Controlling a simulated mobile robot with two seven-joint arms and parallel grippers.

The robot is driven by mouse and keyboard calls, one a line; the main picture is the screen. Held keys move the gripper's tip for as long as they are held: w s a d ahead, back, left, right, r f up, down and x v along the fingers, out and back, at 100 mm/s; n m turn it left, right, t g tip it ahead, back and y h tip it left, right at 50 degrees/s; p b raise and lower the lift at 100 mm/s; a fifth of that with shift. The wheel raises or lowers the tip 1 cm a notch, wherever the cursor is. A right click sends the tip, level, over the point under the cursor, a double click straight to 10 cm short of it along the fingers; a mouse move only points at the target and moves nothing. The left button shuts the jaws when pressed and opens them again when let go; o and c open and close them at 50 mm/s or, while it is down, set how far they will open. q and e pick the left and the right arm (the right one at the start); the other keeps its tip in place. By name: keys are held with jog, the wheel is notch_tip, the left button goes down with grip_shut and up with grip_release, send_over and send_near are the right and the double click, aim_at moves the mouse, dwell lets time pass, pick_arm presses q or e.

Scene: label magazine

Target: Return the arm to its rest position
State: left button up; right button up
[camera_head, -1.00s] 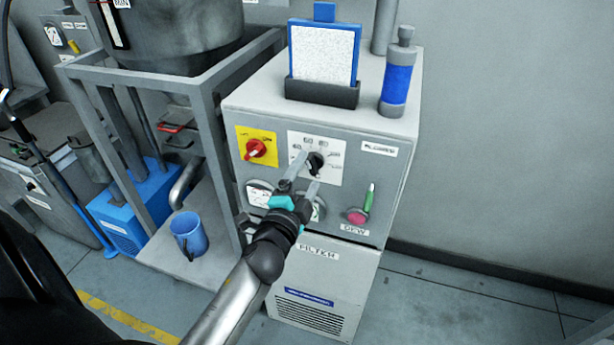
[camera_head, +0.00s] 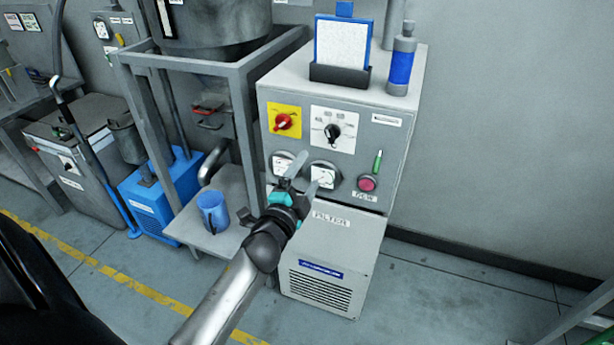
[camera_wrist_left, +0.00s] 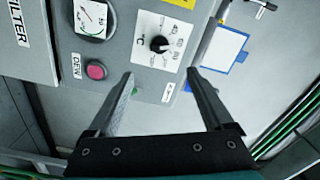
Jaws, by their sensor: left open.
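My left gripper (camera_head: 303,170) is open and empty in the head view, in front of the lower front face of a grey control cabinet (camera_head: 390,155). Its two fingers also show apart in the left wrist view (camera_wrist_left: 160,85), with nothing between them but the cabinet behind. The black selector knob (camera_head: 332,132) on its white dial plate is above the gripper and clear of it; it also shows in the left wrist view (camera_wrist_left: 159,44). My right gripper is not in view.
The cabinet bears a red switch (camera_head: 283,122), gauges (camera_head: 323,176), a pink button (camera_head: 367,183) and a clipboard (camera_head: 342,43) in a holder. A blue mug (camera_head: 213,212) stands on a frame's shelf (camera_head: 235,190) at left. Open floor (camera_head: 450,290) lies at right.

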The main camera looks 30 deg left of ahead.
pick_arm(q)
jog(key=shift+s, duration=0.1)
dwell(0.4)
jog(key=s+d+f+n+g+h+b, duration=0.1)
jog(key=s+d+f+n+g+b, duration=0.2)
jog(key=f, duration=1)
jog(key=s+d+f+g+h+b, duration=0.15)
jog(key=s+f, duration=0.45)
jog(key=f, duration=0.6)
jog(key=s+d+f+n+g+b, duration=0.2)
jog(key=s+f+g+b, duration=0.15)
jog(key=f, duration=0.95)
jog(key=s+d+f+n+g+b, duration=0.1)
jog(key=s+f+g+b, duration=0.1)
jog(key=s+f, duration=0.5)
jog(key=s+d+f+n+g+h+b, duration=0.1)
jog(key=s+d+f+g+b, duration=0.1)
jog(key=s+f, duration=0.6)
jog(key=s+d+f+n+g+b, duration=0.2)
jog(key=s+f+g, duration=0.2)
jog(key=s, duration=1.2)
notch_tip(320, 180, down, 4)
jog(key=shift+s+r+g, duration=0.15)
jog(key=shift+s+g, duration=0.1)
jog(key=shift+g, duration=0.05)
